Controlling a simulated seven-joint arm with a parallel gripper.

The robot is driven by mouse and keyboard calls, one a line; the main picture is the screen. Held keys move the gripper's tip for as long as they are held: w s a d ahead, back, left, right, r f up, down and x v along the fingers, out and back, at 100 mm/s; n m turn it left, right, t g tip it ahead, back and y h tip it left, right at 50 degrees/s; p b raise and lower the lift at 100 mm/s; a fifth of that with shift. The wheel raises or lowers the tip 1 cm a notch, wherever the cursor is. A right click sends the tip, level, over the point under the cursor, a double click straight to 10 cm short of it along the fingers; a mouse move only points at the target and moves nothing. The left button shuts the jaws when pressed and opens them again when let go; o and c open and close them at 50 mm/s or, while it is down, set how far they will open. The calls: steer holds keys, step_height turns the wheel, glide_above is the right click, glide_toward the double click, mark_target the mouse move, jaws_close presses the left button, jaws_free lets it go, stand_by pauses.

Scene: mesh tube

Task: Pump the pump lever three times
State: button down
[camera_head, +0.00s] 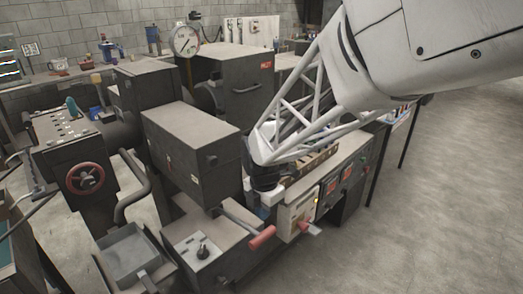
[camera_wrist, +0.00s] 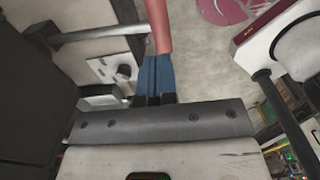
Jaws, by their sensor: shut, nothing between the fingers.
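The pump lever shows in the head view as a grey rod ending in a red handle (camera_head: 262,237), in front of the dark machine. In the wrist view the red handle (camera_wrist: 159,24) runs down to the blue fingertips of my gripper (camera_wrist: 155,62), and the grey rod (camera_wrist: 95,33) comes in from the left. My gripper is shut with nothing between its fingers. It is close to the handle; whether it touches is unclear. In the head view my gripper (camera_head: 268,192) hangs above the lever, its fingertips hard to make out.
A plate with a black knob (camera_head: 203,250) lies left of the lever. The large dark machine box (camera_head: 190,150) stands close on the left. Open floor (camera_head: 440,200) lies right.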

mark_target(263, 234)
steer(key=shift+f, duration=3.4)
step_height(263, 234, down, 12)
steer(key=s, duration=0.1)
steer(key=shift+d+f, duration=0.25)
steer(key=shift+d, duration=0.15)
steer(key=shift+r, duration=0.15)
steer(key=s+d+r, duration=0.1)
steer(key=d+r, duration=0.1)
steer(key=r, duration=0.5)
steer(key=s+d+r, duration=0.2)
steer(key=r, duration=0.5)
steer(key=shift+s, duration=0.3)
